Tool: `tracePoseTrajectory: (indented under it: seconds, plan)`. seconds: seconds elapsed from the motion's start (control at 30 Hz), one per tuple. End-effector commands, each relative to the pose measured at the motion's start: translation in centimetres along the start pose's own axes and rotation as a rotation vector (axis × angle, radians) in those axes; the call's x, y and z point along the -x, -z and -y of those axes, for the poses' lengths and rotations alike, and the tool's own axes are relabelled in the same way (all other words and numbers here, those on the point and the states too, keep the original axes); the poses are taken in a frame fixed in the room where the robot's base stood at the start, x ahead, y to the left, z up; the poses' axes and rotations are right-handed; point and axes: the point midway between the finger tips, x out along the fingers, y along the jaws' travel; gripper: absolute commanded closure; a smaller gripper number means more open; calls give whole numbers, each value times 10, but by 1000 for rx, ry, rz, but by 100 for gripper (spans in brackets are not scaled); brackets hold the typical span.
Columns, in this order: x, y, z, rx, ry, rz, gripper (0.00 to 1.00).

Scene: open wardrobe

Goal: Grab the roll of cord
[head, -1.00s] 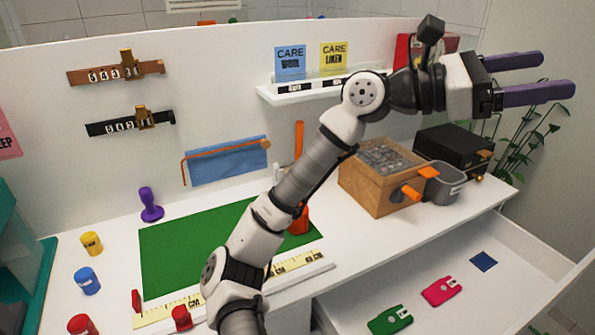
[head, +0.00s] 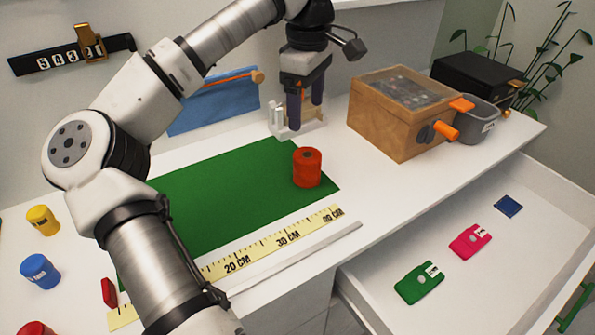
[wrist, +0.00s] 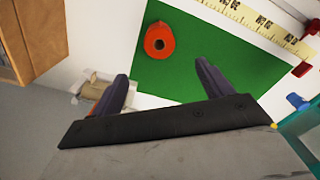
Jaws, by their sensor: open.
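An orange-red roll (head: 307,168) with a dark hole in its top stands upright on the green mat (head: 225,190), near the mat's right corner. I take it as the roll of cord. It also shows in the wrist view (wrist: 160,41), beyond my fingertips. My gripper (head: 306,115) points down with its purple fingers apart and empty. In the head view it appears behind and above the roll, apart from it. In the wrist view both fingers (wrist: 162,75) stay short of the roll, which lies roughly in line with the gap between them.
A small white holder (head: 279,124) stands close behind my fingers. A wooden box (head: 385,125) and grey bin (head: 475,122) are to the right. A yellow ruler (head: 285,238) lies in front of the mat. The open drawer (head: 375,285) holds several flat tags. Coloured pots stand at left.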

Motion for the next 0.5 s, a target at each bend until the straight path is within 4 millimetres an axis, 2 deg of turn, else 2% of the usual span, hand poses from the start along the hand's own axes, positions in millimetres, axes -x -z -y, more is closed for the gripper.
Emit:
tracePoseTrajectory:
  seconds: [0.17,0.4,0.5]
  plan:
    - [-24,0,0,-2,2,4,21]
    - [-69,-1,0,-1,1,5,21]
    - [-81,-1,0,-1,0,3,21]
